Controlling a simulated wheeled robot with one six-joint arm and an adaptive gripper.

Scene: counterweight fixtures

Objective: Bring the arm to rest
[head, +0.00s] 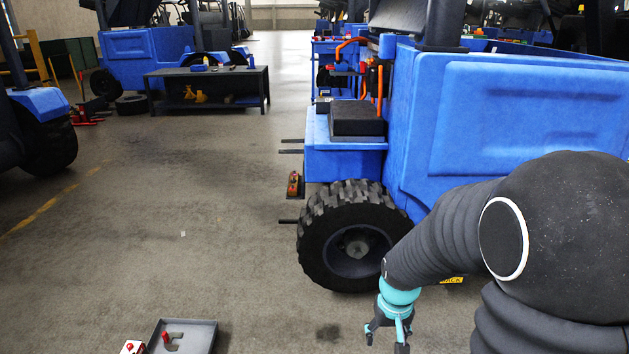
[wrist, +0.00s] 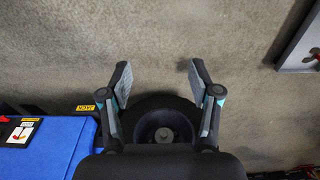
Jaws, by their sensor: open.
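My gripper (head: 388,333) hangs at the end of my dark arm at the lower right of the head view, fingers pointing down. In the wrist view my gripper (wrist: 160,88) has its two fingers spread wide with nothing between them. Bare grey floor shows beyond the fingertips. A black tyre with a grey hub (wrist: 163,127) shows between and below the fingers there. In the head view the gripper is in front of and below the large wheel (head: 352,240) of a blue vehicle (head: 510,115). I cannot tell the gap between them.
A grey tray (head: 203,337) with a red handle and a small red-and-white box (head: 132,347) lie at the bottom left. A dark workbench (head: 209,88) and another blue vehicle (head: 145,47) stand at the back. The middle floor is mostly clear.

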